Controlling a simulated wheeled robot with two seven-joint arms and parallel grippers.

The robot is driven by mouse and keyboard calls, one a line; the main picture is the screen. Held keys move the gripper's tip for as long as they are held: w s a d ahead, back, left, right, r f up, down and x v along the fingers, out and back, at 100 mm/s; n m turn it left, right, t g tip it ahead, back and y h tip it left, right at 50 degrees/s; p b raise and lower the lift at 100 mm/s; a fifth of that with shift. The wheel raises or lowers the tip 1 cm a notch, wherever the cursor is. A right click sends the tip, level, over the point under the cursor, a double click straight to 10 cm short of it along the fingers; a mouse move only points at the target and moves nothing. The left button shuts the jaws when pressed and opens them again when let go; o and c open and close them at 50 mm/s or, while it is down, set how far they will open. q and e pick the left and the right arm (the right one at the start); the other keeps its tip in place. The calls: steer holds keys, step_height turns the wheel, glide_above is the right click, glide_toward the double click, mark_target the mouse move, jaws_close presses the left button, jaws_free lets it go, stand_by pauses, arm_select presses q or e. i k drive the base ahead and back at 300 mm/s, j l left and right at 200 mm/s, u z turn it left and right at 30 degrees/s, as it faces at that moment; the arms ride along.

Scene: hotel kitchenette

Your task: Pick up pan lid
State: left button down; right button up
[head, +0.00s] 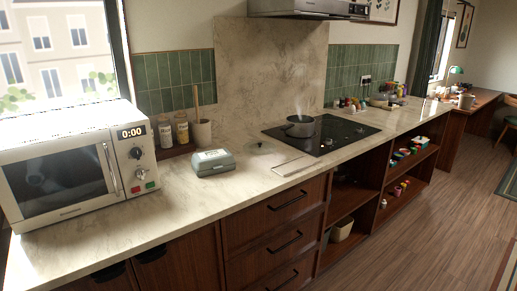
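A small, low, round, pale see-through thing that looks like the pan lid (259,148) lies on the marble counter (240,190), just left of the black cooktop. It appears flat on the counter, and its details are too small to make out. A dark pan (300,127) stands on the left part of the cooktop, with steam rising above it. Neither of my grippers shows in the head view.
A grey-green box (213,163) sits left of the lid, and a pale flat board (293,165) lies near the front edge. A microwave (75,165) fills the left end. Jars and a utensil crock (201,132) stand behind. The cooktop (340,135) lies right.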

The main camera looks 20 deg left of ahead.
mark_target(256, 148)
steer(key=i+l+u, duration=0.7)
steer(key=l, duration=0.35)
steer(key=i+l+u, duration=0.25)
steer(key=l, duration=0.2)
